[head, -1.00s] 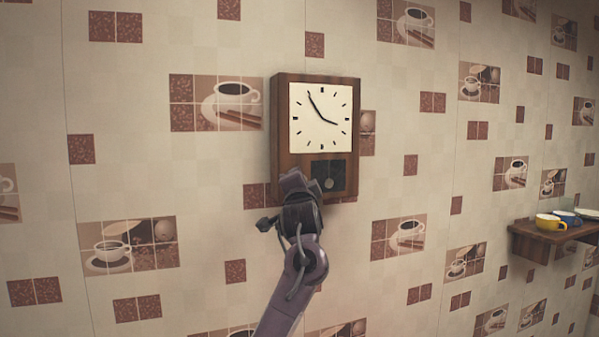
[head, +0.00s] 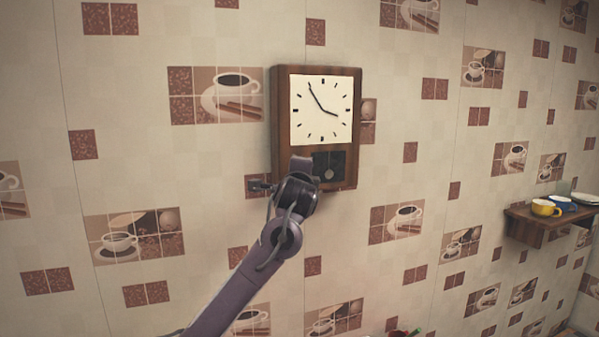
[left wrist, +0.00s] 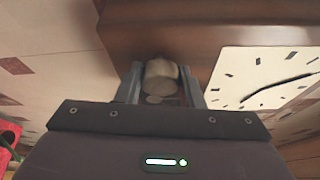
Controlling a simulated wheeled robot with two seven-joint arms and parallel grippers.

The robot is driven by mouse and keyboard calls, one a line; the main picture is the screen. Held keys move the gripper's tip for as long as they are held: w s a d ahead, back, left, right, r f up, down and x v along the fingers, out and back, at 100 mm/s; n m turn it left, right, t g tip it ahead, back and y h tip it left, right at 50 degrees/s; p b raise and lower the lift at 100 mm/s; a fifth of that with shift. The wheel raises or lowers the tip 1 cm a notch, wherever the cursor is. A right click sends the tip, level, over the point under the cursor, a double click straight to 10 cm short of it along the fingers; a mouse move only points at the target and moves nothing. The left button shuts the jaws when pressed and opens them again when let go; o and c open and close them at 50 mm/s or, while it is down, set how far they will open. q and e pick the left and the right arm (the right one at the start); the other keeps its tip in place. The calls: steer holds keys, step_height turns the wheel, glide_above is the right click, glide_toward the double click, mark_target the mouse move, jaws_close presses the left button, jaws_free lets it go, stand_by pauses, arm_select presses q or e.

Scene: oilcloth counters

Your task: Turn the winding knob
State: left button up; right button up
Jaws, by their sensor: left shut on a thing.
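A wooden wall clock (head: 281,130) with a white square face and a dark pendulum window hangs upright on the tiled wall in the head view. In the left wrist view its brown case (left wrist: 200,35) fills the top, with the face at right. My left gripper (head: 303,166) is at the clock's lower left front and hides that part in the head view. In the left wrist view a pale round winding knob (left wrist: 161,75) sits between the two fingers, and the gripper is shut on it. My right gripper is in neither view.
A small wooden shelf (head: 527,226) on the wall at right holds a yellow cup (head: 545,208), a blue cup (head: 563,203) and pale dishes. The wall around the clock is otherwise flat and clear. A red and green thing (left wrist: 8,145) shows at lower left in the left wrist view.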

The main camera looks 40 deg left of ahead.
arm_select(q)
steer(key=shift+f, duration=0.1)
stand_by(0.3)
steer(key=o, duration=1)
steer(key=shift+c, duration=0.2)
steer(key=shift+d, duration=0.1)
steer(key=b+v, duration=0.4)
steer(key=v, duration=0.3)
steer(key=shift+s+d, duration=0.25)
